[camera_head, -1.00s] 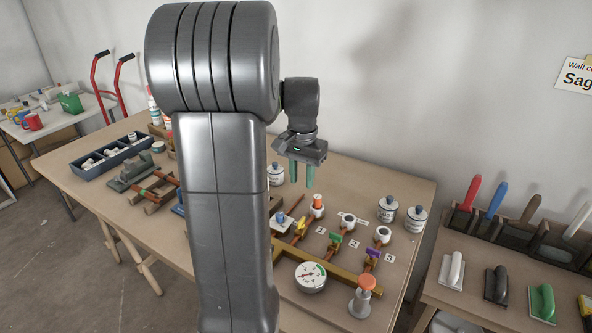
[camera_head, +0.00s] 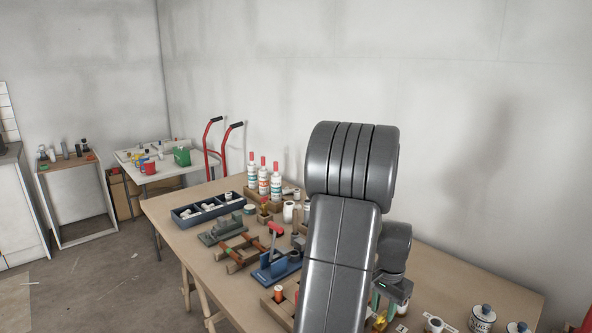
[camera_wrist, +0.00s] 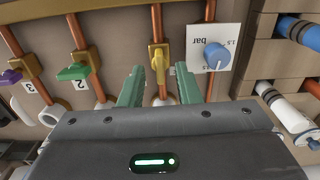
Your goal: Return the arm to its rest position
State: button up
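My gripper (camera_wrist: 160,84) shows two green fingers spread apart in the wrist view, with nothing held between them. In the head view, my gripper (camera_head: 385,303) is low at the right of my grey arm, above the wooden workbench (camera_head: 165,218). In the wrist view, a yellow valve lever (camera_wrist: 158,62) on a copper pipe appears in line with the gap between the fingers. I cannot tell the height of the fingers above it. My arm is bent, with its elbow raised, and hides part of the bench.
A green valve (camera_wrist: 74,72), a purple valve (camera_wrist: 11,77) and a blue knob (camera_wrist: 216,56) sit around the pipes. On the bench are a blue vise (camera_head: 276,267), a dark tray (camera_head: 208,208) and several bottles (camera_head: 263,181). The space above the bench is open.

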jog(key=shift+f, duration=0.55)
jog(key=shift+r, duration=0.15)
